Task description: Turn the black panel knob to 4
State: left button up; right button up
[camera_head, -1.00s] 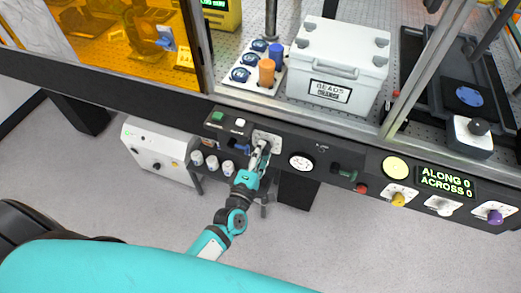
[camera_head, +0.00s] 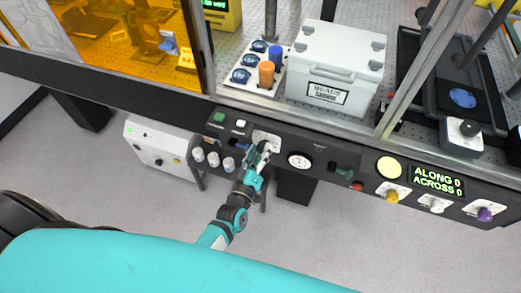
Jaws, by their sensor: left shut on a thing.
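My left gripper (camera_head: 264,147) reaches up to the front panel and is shut at a white dial plate (camera_head: 266,136), left of the round white gauge. The fingers cover the middle of this plate. The black panel knob is hidden behind them, with the jaws closed around it as far as I can tell. The number it points to cannot be read. My right gripper is not in view.
Right of the gripper are a round gauge (camera_head: 300,160), a green handle (camera_head: 343,173), a red button (camera_head: 357,186) and a yellow knob (camera_head: 391,196). White-capped bottles (camera_head: 213,159) stand close on the left. A white box (camera_head: 336,68) sits on the bench above.

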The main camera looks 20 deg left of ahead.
pick_arm(q)
jog(key=shift+f+m, duration=0.1)
jog(key=shift+m, duration=0.4)
jog(key=o, duration=1.2)
jog(key=s, duration=1.2)
jog(key=shift+a, duration=0.15)
